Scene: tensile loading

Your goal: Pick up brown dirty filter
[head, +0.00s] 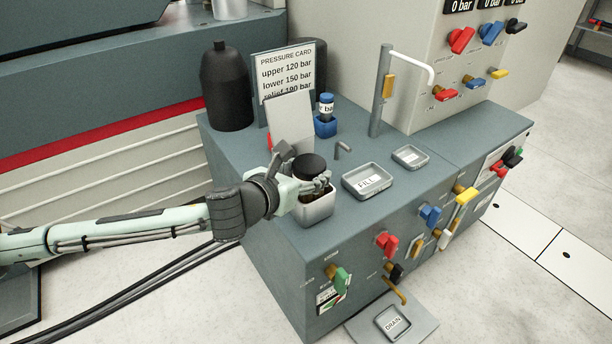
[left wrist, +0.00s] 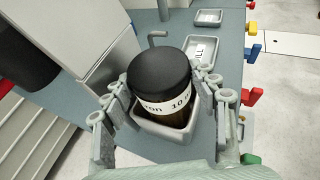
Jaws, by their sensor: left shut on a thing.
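The brown dirty filter (head: 310,166) is a dark brown canister with a black cap. In the left wrist view the filter (left wrist: 158,85) has a white label band reading "10 m…" in part. It stands in a square grey metal cup (head: 318,212) near the bench's left front edge, its lower part inside the cup. My left gripper (head: 312,183) has its fingers on both sides of the filter and is shut on it, just above the cup's rim. In the left wrist view the cup (left wrist: 192,128) shows under the filter. My right gripper is not in view.
A grey upright panel (head: 288,120) and the pressure card (head: 284,68) stand behind the gripper. A blue-capped filter (head: 326,103) sits in a blue holder (head: 326,127). The FILL tray (head: 367,194) and a small bent pipe (head: 342,149) are close on the right. Coloured valve handles line the front.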

